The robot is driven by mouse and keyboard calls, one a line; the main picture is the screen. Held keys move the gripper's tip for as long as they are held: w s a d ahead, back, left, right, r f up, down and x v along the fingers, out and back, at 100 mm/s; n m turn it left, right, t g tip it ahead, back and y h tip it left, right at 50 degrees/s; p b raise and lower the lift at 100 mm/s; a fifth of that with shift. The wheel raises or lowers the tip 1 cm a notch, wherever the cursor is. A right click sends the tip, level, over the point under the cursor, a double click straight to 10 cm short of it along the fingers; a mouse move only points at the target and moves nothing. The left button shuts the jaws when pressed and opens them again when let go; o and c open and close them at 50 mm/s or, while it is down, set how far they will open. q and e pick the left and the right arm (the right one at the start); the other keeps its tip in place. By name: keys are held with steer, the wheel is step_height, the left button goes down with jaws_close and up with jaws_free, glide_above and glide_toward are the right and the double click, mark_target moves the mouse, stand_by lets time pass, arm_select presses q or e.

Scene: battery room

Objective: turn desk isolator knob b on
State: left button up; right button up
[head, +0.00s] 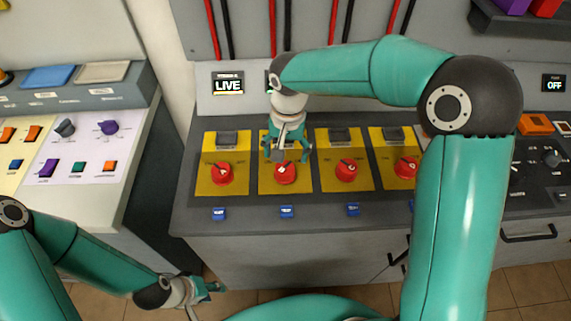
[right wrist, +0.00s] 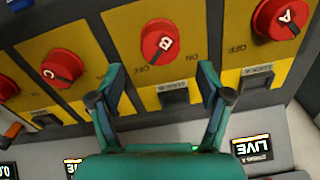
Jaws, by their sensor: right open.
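Isolator knob B (head: 287,174) is a red round knob on the second yellow plate from the left. In the right wrist view, knob B (right wrist: 160,43), lettered B, shows upside down with a dark pointer mark at its lower left. An ON label is beside it. My right gripper (head: 287,153) is over the plate at knob B, its fingers spread and empty. In the right wrist view the fingertips (right wrist: 162,82) stand apart, short of the knob and not visibly touching it. My left gripper (head: 208,291) hangs low in front of the desk, away from the knobs; its jaw opening is unclear.
Knob A (head: 222,173) is left of B; knob C (head: 346,171) and another red knob (head: 405,168) are right. A black switch (head: 227,137) sits above A. A display (head: 228,84) reads LIVE; the one above B is mostly hidden by my right arm. Blue buttons (head: 287,211) line the front.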

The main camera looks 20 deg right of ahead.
mark_target(285, 167)
steer(key=shift+a+f, duration=0.1)
steer(key=shift+f, duration=3.1)
steer(key=c, duration=1.2)
steer(key=shift+o, duration=0.2)
